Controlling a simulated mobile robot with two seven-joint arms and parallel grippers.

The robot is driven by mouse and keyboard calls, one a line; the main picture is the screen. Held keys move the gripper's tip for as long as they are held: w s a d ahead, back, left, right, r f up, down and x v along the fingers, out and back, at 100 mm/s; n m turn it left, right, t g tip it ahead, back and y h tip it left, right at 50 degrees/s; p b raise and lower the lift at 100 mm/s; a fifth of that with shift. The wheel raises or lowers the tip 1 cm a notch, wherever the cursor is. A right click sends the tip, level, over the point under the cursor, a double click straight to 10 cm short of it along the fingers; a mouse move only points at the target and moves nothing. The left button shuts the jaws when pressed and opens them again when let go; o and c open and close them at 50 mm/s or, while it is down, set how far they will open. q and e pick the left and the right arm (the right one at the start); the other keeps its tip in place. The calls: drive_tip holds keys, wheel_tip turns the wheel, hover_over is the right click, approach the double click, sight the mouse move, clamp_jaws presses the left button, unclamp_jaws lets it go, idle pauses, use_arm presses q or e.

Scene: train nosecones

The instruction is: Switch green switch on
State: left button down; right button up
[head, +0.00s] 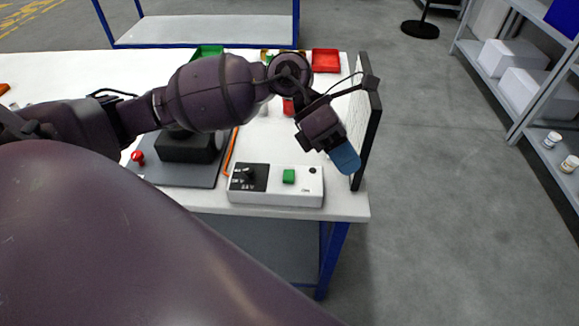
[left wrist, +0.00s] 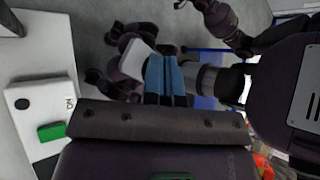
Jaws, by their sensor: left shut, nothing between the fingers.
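The green switch (head: 289,176) sits on top of a white control box (head: 300,199) near the front right corner of the table. The box also has a black panel with a dark knob (head: 249,174) at its left. My left gripper (head: 345,160), with blue fingertips, is shut and empty, above and to the right of the green switch and apart from it. In the left wrist view the green switch (left wrist: 51,132) shows at the lower left, and the shut blue fingers (left wrist: 165,75) are in the middle. My right gripper is not identifiable in the head view.
A dark upright panel (head: 368,130) stands at the table's right edge, close to my left gripper. A grey plate (head: 190,178) with a black block (head: 187,147) and red knob (head: 138,157) lies left of the box. Red (head: 326,60) and green trays are at the back.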

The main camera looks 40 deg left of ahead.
use_arm(q)
drive_tip(key=w+a+m+y, duration=0.1)
drive_tip(key=w+a+y, duration=0.1)
drive_tip(key=a+y, duration=0.35)
drive_tip(key=y, duration=0.4)
hover_over(289, 176)
drive_tip(key=w, duration=0.1)
wheel_tip(289, 176, down, 5)
drive_tip(key=f, duration=0.6)
drive_tip(key=shift+s+f, duration=0.25)
drive_tip(key=shift+s, duration=0.05)
drive_tip(key=shift+f, duration=0.75)
use_arm(e)
drive_tip(key=shift+w+r, duration=0.45)
drive_tip(key=shift+r, duration=0.1)
drive_tip(key=shift+s+f, duration=0.1)
drive_tip(key=shift+s, duration=0.05)
